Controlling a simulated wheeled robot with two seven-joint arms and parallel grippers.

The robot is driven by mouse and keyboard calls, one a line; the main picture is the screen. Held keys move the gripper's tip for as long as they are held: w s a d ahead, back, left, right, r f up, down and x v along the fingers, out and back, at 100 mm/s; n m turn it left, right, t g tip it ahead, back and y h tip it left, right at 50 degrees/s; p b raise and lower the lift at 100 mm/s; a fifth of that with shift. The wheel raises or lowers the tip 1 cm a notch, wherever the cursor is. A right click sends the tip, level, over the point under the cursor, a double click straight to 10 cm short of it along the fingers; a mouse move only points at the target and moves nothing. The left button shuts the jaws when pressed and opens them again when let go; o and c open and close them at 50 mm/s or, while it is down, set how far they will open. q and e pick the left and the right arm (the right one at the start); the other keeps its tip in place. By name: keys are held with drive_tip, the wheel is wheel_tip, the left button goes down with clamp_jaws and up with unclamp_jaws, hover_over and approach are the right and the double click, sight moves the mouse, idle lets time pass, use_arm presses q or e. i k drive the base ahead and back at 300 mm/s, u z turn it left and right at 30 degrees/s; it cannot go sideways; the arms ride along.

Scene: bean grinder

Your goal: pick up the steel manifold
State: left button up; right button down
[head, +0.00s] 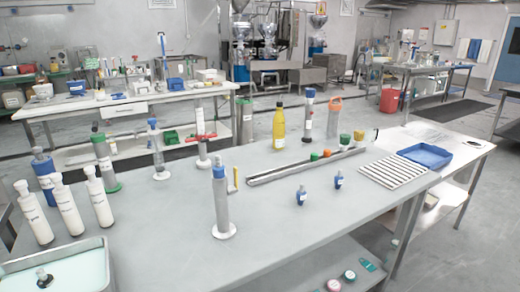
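A long, narrow steel bar (290,172) lies on the grey table, slanting from the middle toward the back right; it looks most like the steel manifold, though I cannot be sure. A small green cap and an orange cap (327,153) show at its far edge; I cannot tell if they are part of it. Neither of my grippers is in view, and nothing is seen touching the bar.
A grey cylinder with a blue top (221,200) stands left of the bar. Two small blue-capped bottles (301,195) stand in front. A yellow bottle (279,128) stands behind. A striped rack (393,172) and blue tray (425,155) lie right. The table's front middle is clear.

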sight(223, 230)
drive_tip(key=z, duration=0.75)
drive_tip(key=i, duration=0.7)
drive_tip(key=u, duration=0.8)
